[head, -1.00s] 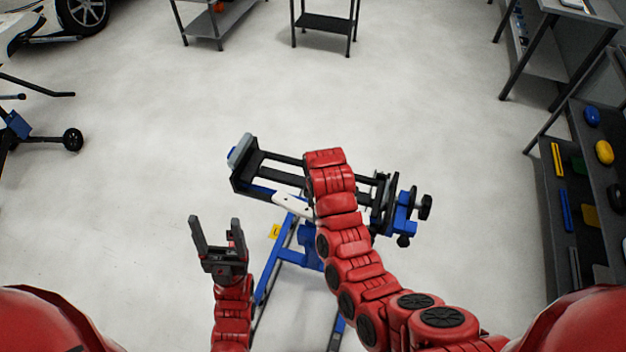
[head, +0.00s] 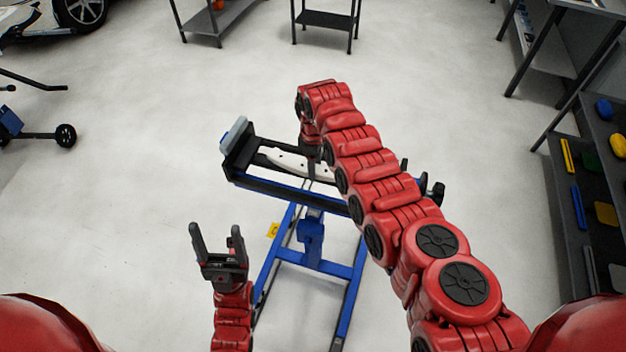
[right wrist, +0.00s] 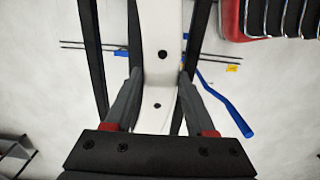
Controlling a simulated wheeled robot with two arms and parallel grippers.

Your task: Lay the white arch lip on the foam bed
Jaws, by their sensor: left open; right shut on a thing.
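The white arch lip (head: 288,161), a curved white strip with dark holes, is over the open middle of the stand's top. My right gripper is shut on it; in the right wrist view the two fingers (right wrist: 160,82) flank the lip (right wrist: 158,28). In the head view my right arm hides most of that gripper and the lip's right part. The foam bed (head: 275,187) appears as dark padded bars on a blue stand. I cannot tell whether the lip touches the bars. My left gripper (head: 217,238) is open and empty, left of the stand.
The blue stand legs (head: 348,295) spread on the floor between my arms. A shelf rack (head: 575,215) with coloured tools stands at the right. A dark table (head: 325,22) and a grey shelf (head: 222,25) stand at the back.

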